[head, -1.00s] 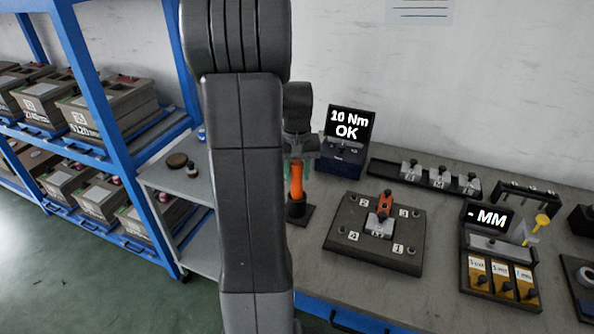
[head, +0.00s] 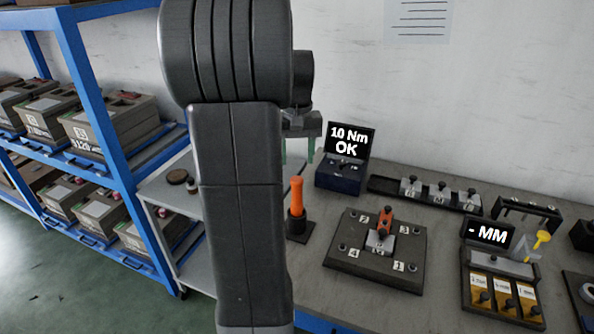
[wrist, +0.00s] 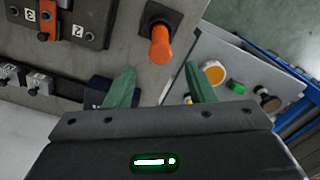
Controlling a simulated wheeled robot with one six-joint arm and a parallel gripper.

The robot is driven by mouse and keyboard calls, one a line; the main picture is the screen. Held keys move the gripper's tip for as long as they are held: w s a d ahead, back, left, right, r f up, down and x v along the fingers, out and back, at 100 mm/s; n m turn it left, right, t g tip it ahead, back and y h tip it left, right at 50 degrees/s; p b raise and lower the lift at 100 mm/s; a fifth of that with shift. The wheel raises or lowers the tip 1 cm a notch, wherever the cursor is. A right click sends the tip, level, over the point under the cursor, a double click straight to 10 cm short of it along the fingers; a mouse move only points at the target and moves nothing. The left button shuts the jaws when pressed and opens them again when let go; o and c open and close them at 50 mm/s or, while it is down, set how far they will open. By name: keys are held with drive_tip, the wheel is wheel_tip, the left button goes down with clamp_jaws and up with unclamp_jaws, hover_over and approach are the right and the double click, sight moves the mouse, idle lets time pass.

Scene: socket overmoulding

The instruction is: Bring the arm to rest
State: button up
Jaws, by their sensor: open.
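My gripper (head: 297,148) is raised above the back of the bench, partly hidden behind my own arm in the head view. In the wrist view its two green fingers (wrist: 158,88) are apart with nothing between them. The orange-handled tool (head: 297,196) stands upright in its dark holder on the bench, below the gripper and apart from it. It also shows in the wrist view (wrist: 161,44), beyond the fingertips.
A display box (head: 345,165) reading "10 Nm OK" stands close to the right of the gripper. A dark numbered fixture plate (head: 345,262) holds a red-orange part. A blue shelf rack (head: 97,95) with crates stands at left. The air above the bench is clear.

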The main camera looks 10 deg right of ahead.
sight(297, 180)
drive_tip(key=shift+r, duration=0.8)
wheel_tip(297, 180, down, 12)
drive_tip(key=shift+r, duration=1.65)
drive_tip(key=shift+r, duration=4.25)
wheel_tip(297, 180, down, 12)
drive_tip(key=shift+r, duration=0.25)
wheel_tip(297, 180, up, 10)
drive_tip(key=shift+r, duration=0.1)
drive_tip(key=r+m+p, duration=0.1)
drive_tip(key=p, duration=0.5)
drive_tip(key=shift+r, duration=0.25)
